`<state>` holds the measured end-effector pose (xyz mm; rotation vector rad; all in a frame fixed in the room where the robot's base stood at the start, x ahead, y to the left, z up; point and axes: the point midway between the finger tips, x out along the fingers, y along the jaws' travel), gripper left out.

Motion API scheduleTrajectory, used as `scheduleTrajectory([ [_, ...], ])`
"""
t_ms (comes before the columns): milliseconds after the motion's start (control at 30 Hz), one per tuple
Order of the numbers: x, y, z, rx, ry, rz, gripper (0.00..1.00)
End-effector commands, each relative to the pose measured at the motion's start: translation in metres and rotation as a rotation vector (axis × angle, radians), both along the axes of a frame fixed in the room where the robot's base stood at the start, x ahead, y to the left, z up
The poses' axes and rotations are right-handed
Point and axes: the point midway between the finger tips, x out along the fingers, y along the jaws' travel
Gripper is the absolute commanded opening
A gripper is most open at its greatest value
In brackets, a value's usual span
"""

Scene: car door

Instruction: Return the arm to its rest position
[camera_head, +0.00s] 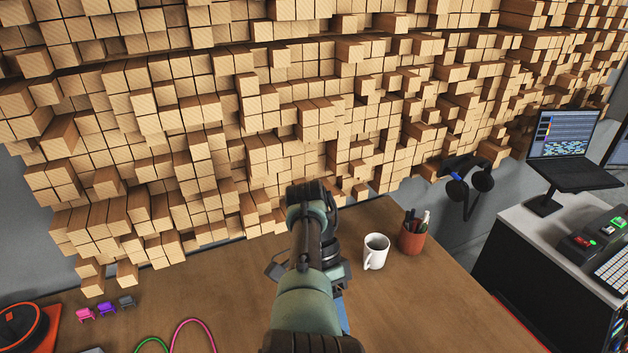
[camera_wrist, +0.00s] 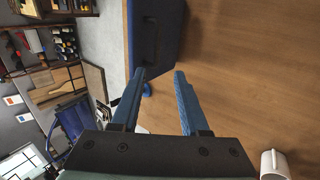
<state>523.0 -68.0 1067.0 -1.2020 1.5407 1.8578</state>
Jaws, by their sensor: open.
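My gripper (camera_wrist: 160,75) shows in the wrist view with its two blue fingers apart and nothing between them. The wooden desk (camera_wrist: 235,75) lies beyond the fingertips, and it also shows in the head view (camera_head: 420,300). In the head view my arm is folded over the desk in the middle of the picture and hides most of the gripper. A dark blue box-like thing (camera_wrist: 157,30) is at the top of the wrist view, past the fingertips.
A white mug (camera_head: 376,252) stands right of my arm, and also shows in the wrist view (camera_wrist: 274,164). A red-brown pen cup (camera_head: 411,239) is beside it. A wooden block wall (camera_head: 300,100) rises behind. A laptop (camera_head: 563,150) stands at right.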

Motion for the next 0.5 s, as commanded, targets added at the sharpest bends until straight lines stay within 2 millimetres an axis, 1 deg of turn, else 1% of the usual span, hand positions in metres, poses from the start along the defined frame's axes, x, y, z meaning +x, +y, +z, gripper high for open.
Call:
scheduleTrajectory([
  [67,0.002,-0.001,0.0,0.002,-0.011,0.004,0.45],
  [167,0.016,-0.003,-0.001,0.014,-0.075,0.025,0.45],
  [267,0.042,-0.008,0.0,0.031,-0.199,0.072,0.45],
  [333,0.065,-0.012,0.005,0.04,-0.313,0.121,0.45],
  [400,0.089,-0.016,0.014,0.043,-0.431,0.176,0.45],
  [467,0.108,-0.019,0.024,0.041,-0.53,0.228,0.45],
  [500,0.121,-0.02,0.033,0.036,-0.596,0.264,0.45],
])
